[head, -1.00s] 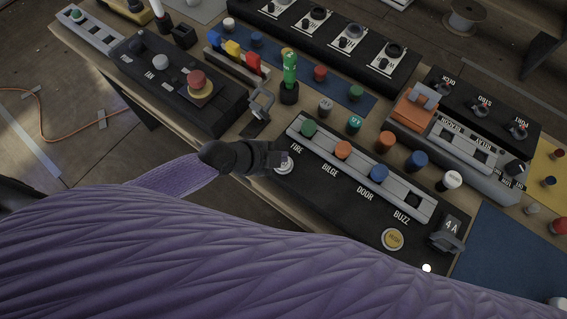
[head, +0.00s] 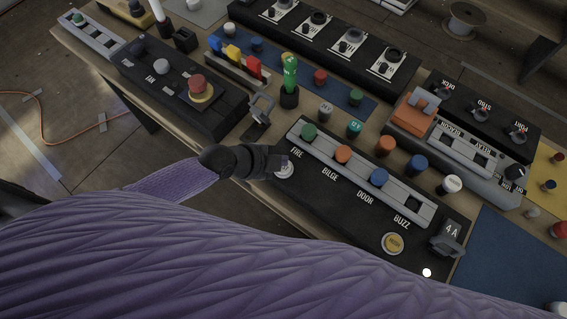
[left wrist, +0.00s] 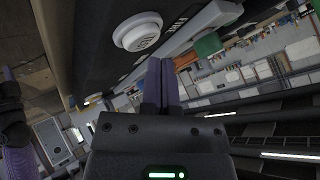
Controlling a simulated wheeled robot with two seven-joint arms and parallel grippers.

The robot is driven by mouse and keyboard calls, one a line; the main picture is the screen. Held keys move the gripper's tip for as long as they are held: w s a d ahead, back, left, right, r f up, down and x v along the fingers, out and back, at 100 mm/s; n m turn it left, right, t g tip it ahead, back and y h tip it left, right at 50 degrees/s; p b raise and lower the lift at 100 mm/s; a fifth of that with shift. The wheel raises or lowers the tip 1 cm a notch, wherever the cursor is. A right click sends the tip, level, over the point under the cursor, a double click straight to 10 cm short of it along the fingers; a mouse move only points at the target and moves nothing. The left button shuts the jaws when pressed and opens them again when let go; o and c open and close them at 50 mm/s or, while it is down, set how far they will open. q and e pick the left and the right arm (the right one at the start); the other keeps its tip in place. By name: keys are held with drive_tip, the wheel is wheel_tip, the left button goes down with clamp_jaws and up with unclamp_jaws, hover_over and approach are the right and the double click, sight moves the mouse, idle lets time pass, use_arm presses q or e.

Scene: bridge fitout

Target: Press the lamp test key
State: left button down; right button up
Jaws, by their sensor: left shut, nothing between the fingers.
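The lamp test key appears to be the round white key (head: 284,171) at the left end of the black alarm panel (head: 325,205), near the word FIRE. Its lettering is too small to read in the head view. My right gripper is not in view.
A green-handled item (head: 289,75), a metal clip (head: 260,108) and a red mushroom button (head: 198,86) stand nearby on the bench.

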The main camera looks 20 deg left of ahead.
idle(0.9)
use_arm(q)
drive_tip(key=shift+f+b, duration=0.4)
drive_tip(key=shift+f+b, duration=0.45)
idle(0.4)
drive_tip(key=shift+r, duration=0.1)
drive_tip(key=shift+r+p, duration=0.75)
drive_tip(key=shift+p, duration=0.05)
wheel_tip(320, 180, up, 5)
drive_tip(key=p, duration=0.4)
drive_tip(key=shift+r+p, duration=0.1)
drive_tip(key=shift+p, duration=0.3)
